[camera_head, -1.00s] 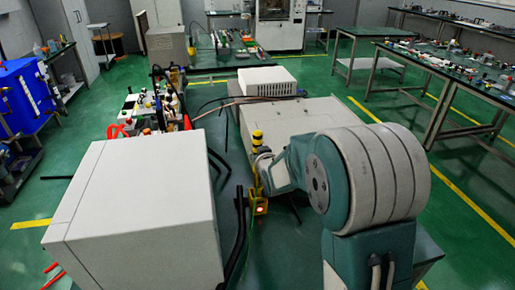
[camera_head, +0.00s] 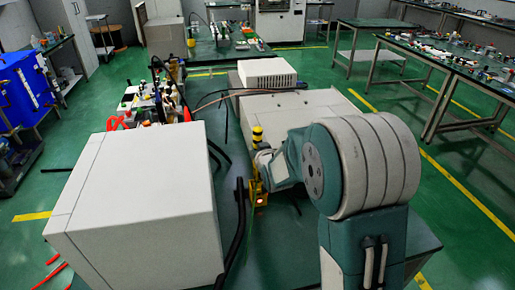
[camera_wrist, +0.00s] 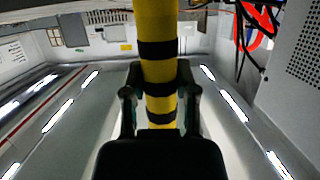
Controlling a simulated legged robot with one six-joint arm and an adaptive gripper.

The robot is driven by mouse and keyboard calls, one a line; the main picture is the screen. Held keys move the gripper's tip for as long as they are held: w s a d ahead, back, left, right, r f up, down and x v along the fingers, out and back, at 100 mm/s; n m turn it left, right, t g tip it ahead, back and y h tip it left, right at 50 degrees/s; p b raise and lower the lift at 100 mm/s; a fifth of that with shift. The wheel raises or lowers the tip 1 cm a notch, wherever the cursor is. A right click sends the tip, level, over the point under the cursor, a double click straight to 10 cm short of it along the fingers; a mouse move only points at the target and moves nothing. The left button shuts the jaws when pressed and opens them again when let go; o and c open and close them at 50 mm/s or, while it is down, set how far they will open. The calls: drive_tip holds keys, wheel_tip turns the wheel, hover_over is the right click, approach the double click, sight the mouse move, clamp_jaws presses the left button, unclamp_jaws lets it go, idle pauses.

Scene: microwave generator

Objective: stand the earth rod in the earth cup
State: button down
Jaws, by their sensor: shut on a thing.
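The earth rod (camera_head: 257,134) is yellow with black bands and looks upright in the head view. In the wrist view the rod (camera_wrist: 154,20) runs between the two dark fingers. My gripper (camera_wrist: 160,98) is shut on it, with banded rod showing above and below the grip. In the head view a small yellow fitting with a glowing spot, probably the earth cup (camera_head: 260,201), lies below the gripper in line with the rod. The rod's lower end is partly hidden by my gripper and overlaps this fitting, so I cannot tell whether it is inside.
A large white cabinet (camera_head: 140,205) stands to the left, with black cables (camera_head: 238,235) between it and the rod. A low grey cabinet (camera_head: 300,112) lies behind my arm, with a white vented box (camera_head: 267,72) beyond. Cluttered benches (camera_head: 450,70) stand at the right.

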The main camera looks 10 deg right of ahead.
drive_tip(key=shift+f, duration=0.2)
drive_tip(key=shift+c, duration=1.5)
unclamp_jaws()
drive_tip(key=shift+s, duration=0.1)
drive_tip(key=v, duration=1.1)
drive_tip(key=shift+s, duration=0.35)
drive_tip(key=shift+a+r, duration=0.1)
